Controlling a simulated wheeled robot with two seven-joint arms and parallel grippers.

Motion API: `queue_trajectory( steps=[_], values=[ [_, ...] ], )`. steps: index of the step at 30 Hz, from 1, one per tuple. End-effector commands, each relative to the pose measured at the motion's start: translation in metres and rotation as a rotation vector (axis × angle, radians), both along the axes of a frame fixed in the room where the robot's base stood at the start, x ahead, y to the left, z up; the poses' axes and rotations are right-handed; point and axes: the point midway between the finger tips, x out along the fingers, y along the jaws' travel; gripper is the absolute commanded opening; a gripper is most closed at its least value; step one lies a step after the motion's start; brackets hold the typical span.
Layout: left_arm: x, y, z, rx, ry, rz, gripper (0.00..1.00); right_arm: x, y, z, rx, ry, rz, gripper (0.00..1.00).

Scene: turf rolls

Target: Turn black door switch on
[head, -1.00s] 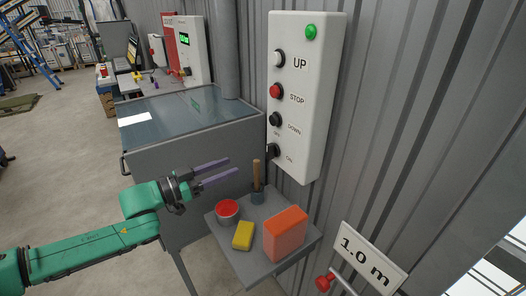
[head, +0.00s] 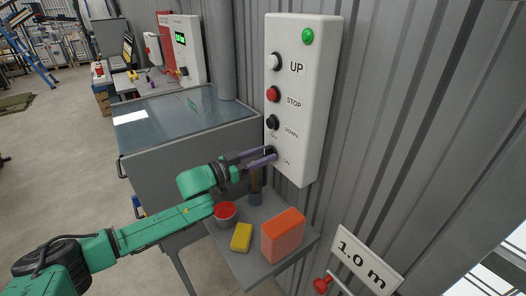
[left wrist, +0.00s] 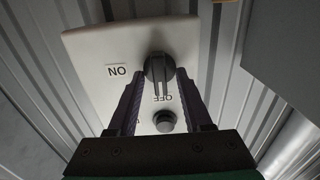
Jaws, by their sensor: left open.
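The black door switch is a rotary knob at the bottom of a white control panel (head: 300,70) on the corrugated wall. In the left wrist view the black door switch (left wrist: 156,66) lies just ahead of and between my fingertips, its ridge in line with the OFF label. The ON label (left wrist: 118,71) is to its left there, upside down. My left gripper (head: 272,154) is open at the lower panel, and its fingers largely hide the switch in the head view. I cannot tell whether they touch it. My right gripper is not in view.
The panel also has a green lamp (head: 307,37) and UP, red STOP (head: 273,94) and DOWN (head: 272,122) buttons. Below, a small shelf (head: 252,267) holds a red-topped can (head: 225,212), a yellow block (head: 241,237) and an orange box (head: 283,236). A grey cabinet stands left.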

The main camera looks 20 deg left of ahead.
Motion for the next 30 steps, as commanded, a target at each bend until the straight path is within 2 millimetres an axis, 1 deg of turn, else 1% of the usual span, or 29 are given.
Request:
queue_trajectory(
  steps=[7, 8, 9, 11, 12, 23, 30],
  values=[
    [0.0017, -0.0014, -0.0009, 0.001, 0.0, 0.0, 0.5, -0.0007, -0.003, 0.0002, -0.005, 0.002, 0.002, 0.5],
    [0.0016, -0.0013, -0.0009, 0.001, 0.0, 0.0, 0.42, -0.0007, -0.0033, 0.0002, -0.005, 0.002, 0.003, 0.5],
    [0.0016, -0.0013, -0.0009, 0.001, 0.0, 0.0, 0.27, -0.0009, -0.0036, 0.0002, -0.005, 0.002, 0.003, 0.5],
    [0.0016, -0.0012, -0.0008, 0.001, 0.0, 0.0, 0.04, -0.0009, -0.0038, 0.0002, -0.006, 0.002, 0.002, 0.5],
    [0.0016, -0.0012, -0.0008, 0.001, 0.0, 0.0, 0.0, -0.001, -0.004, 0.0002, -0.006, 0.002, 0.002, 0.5],
    [0.0015, -0.0011, -0.0008, 0.021, -0.017, 0.001, 0.0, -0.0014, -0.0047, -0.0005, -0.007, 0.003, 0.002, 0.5],
    [0.0014, -0.0013, -0.0014, 0.103, -0.086, 0.001, 0.0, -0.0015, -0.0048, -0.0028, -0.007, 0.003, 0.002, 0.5]
  ],
)
